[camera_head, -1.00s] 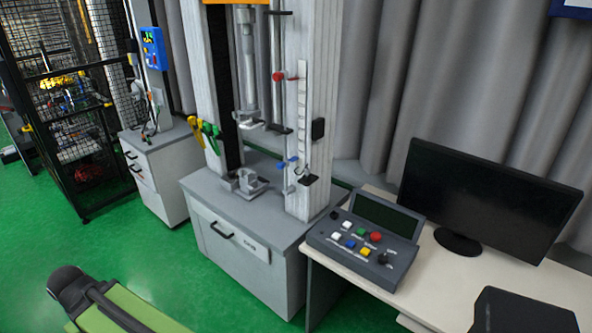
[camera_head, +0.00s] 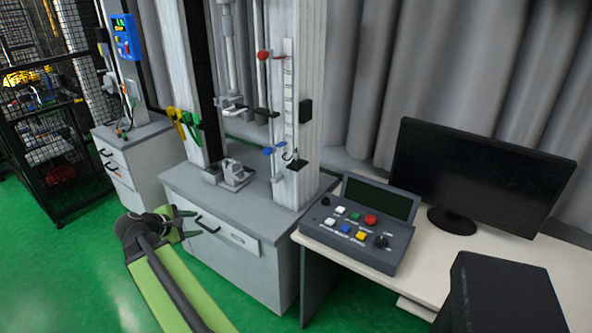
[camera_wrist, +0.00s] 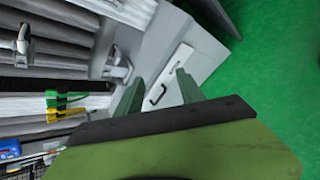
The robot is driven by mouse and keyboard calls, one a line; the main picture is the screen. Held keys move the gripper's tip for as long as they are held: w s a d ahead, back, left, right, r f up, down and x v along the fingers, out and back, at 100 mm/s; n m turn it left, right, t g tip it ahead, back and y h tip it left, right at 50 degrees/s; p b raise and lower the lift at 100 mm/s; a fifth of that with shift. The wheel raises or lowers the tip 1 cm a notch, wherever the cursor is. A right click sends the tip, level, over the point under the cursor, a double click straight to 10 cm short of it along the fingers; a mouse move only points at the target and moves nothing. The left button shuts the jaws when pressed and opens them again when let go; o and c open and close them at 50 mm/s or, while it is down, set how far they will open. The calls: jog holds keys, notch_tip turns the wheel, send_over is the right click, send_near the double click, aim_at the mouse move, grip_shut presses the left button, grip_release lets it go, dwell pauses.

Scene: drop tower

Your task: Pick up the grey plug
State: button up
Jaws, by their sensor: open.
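I cannot pick out a grey plug for certain in either view. Small cables and fittings hang below the blue control box (camera_head: 126,37) at the left, too small to tell apart. My gripper (camera_head: 191,222), on a green arm, is open in front of the drop tower's grey cabinet (camera_head: 232,218). In the wrist view my gripper (camera_wrist: 160,88) shows two green fingers apart with nothing between them. The cabinet's drawer handle (camera_wrist: 157,95) appears beyond the fingers.
A grey clamp base (camera_head: 230,174) sits on the cabinet top, between the tower's columns. Yellow and green-handled tools (camera_head: 185,124) hang on the left column. A button console (camera_head: 357,228), monitor (camera_head: 478,178) and black box (camera_head: 500,292) occupy the desk at right. Green floor (camera_head: 60,270) is open at left.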

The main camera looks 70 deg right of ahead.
jog(key=s+d+r+n+g+h+b, duration=0.4)
jog(key=s+d, duration=0.6)
jog(key=d, duration=0.5)
jog(key=n+h, duration=0.3)
jog(key=n, duration=0.1)
send_near(294, 156)
jog(key=shift+g, duration=0.3)
jog(key=x, duration=1.1)
jog(key=shift+w+f, duration=0.1)
grip_shut()
notch_tip(294, 156, up, 5)
jog(key=p, duration=0.5)
jog(key=shift+f, duration=0.15)
jog(key=s+a+r+p, duration=0.2)
jog(key=s+r+p, duration=0.1)
jog(key=s, duration=0.2)
jog(key=s+a+r+t+p, duration=0.1)
jog(key=s+a+r+p, duration=0.1)
jog(key=s, duration=0.3)
jog(key=shift+s+a+r+p, duration=0.25)
jog(key=shift+s+r+p, duration=0.15)
jog(key=shift+r+p, duration=0.25)
